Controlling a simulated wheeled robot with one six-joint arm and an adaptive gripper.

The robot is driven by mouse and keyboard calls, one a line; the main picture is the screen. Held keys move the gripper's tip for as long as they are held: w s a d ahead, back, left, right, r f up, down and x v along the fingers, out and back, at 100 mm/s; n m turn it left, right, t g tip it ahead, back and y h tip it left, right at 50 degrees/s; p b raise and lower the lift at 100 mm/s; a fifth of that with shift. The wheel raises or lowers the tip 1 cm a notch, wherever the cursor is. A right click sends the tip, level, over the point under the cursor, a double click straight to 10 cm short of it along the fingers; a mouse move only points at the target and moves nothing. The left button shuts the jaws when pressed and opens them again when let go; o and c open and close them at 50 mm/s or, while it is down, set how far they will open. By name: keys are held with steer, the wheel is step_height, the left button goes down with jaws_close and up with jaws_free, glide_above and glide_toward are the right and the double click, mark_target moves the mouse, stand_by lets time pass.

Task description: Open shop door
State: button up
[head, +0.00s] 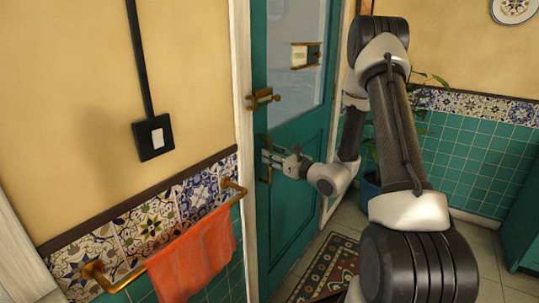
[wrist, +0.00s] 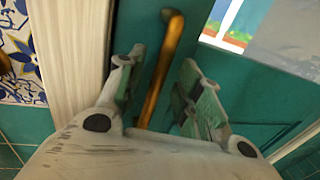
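The teal shop door (head: 297,205) has a glass pane in its upper half and looks flush with its white frame at the left edge. A brass pull handle (head: 265,174) stands upright near that edge. A brass latch or bolt (head: 262,98) sits higher up on the same edge. My gripper (head: 272,158) is at the pull handle. In the wrist view, the handle (wrist: 166,65) runs between the two fingers of my gripper (wrist: 160,82), with visible gaps on both sides. The gripper is open. Its palm hides the handle's lower end.
An orange towel (head: 195,258) hangs on a brass rail (head: 232,187) on the left wall, close to the door. A patterned mat (head: 327,268) lies on the floor before the door. A potted plant (head: 371,187) stands to the right, partly behind my arm.

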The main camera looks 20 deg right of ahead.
steer(key=shift+x, duration=0.95)
jaws_close()
